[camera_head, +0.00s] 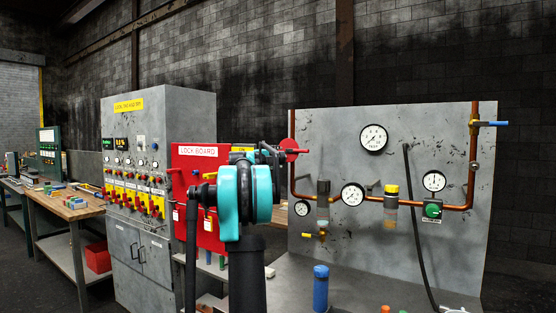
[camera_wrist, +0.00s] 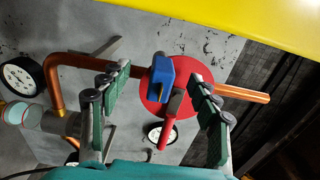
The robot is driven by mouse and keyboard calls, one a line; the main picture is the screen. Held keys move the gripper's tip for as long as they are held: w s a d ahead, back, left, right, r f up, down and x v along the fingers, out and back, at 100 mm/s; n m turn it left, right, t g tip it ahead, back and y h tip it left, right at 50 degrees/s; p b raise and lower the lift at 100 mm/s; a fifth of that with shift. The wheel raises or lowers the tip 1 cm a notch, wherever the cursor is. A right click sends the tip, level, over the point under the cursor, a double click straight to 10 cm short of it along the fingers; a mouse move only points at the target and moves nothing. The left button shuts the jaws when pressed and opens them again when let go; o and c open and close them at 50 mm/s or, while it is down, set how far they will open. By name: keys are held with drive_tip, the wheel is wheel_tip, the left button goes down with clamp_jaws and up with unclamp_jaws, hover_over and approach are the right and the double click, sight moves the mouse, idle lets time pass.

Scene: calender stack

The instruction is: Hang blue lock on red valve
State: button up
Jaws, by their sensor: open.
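The red valve (camera_wrist: 152,107) is a round red disc with a red handle (camera_wrist: 174,104), on a copper pipe. It also shows in the head view (camera_head: 288,152) at the left edge of the grey panel. My gripper (camera_wrist: 159,76) is open, one finger on each side of lock and disc, with visible gaps. In the head view the lock is not visible.
The grey panel (camera_head: 335,150) carries gauges, copper pipes and a black hose. A red lock board (camera_head: 186,163) stands left of my arm. A blue cylinder (camera_head: 320,290) stands on the bench in front. A yellow surface (camera_wrist: 250,20) crosses the wrist view's top right.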

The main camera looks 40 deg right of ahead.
drive_tip(key=shift+v, duration=3.3)
